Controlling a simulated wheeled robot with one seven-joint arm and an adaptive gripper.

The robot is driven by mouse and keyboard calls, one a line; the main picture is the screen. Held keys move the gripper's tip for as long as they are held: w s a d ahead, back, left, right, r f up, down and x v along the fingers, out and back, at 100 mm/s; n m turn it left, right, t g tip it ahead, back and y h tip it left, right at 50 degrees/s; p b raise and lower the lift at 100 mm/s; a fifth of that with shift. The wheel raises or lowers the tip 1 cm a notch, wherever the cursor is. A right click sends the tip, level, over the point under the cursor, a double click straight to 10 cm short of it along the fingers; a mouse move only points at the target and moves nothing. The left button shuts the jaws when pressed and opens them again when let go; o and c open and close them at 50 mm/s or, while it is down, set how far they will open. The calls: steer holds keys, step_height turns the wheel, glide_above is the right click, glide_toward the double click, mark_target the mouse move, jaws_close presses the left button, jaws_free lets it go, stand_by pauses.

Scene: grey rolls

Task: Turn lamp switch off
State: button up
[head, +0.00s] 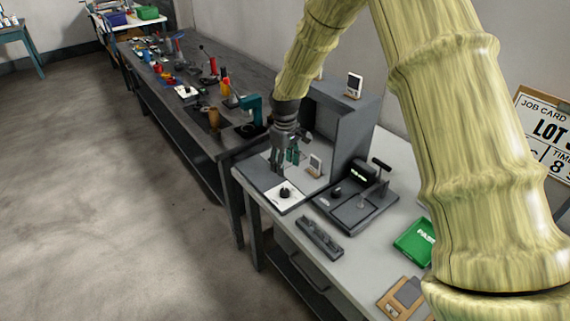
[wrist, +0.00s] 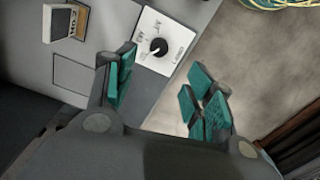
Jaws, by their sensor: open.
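The lamp switch is a white square plate with a black rotary knob (head: 285,194) on the near left corner of the grey bench unit. In the wrist view the plate shows with its knob (wrist: 158,47) and small printed labels, too small to read surely. My gripper (head: 285,160) hangs just behind and above the plate in the head view. In the wrist view my gripper (wrist: 164,86) has its teal-padded fingers spread apart with nothing between them. The knob lies beyond the fingertips, apart from them.
A grey booth (head: 352,122) stands close right of my gripper, with a small white display (head: 315,164) inside. A black press-like device (head: 357,198), a dark bar (head: 319,238) and a green box (head: 414,243) lie on the bench. Open floor (head: 95,190) is at left.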

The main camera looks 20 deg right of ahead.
mark_target(285, 190)
steer(key=shift+m, duration=0.4)
steer(key=shift+w+f+p, duration=0.15)
steer(key=shift+f+p, duration=1.95)
steer(key=shift+f, duration=4.1)
steer(key=c, duration=1)
